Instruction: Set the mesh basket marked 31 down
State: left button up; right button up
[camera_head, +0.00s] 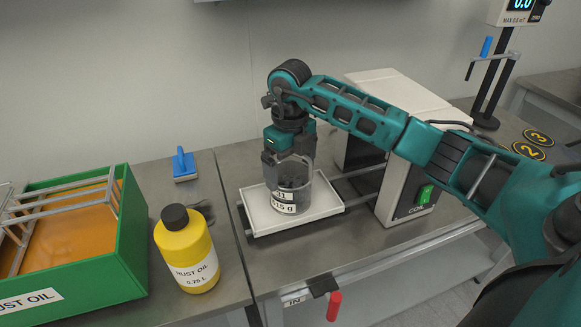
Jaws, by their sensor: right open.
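The mesh basket marked 31 (287,203) stands upright on a white tray (262,218) and holds dark contents. A white label on its front shows 31 and a weight in grams. My right gripper (287,163) points down at the basket's top with its fingers apart. It is open, and its near finger overlaps the basket's left rim in the picture. I cannot tell whether a finger touches the basket. My left gripper is not in view.
The tray sits on rails leading right to a white coil machine (408,190) with a green switch. Left are a yellow rust oil bottle (187,252), a blue-handled brush (184,166) and a green rust oil tank (95,275) with a metal rack. A red handle (334,306) hangs at the bench's front.

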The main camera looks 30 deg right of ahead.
notch_tip(320, 180, up, 12)
jog(key=shift+f, duration=0.15)
dwell(0.7)
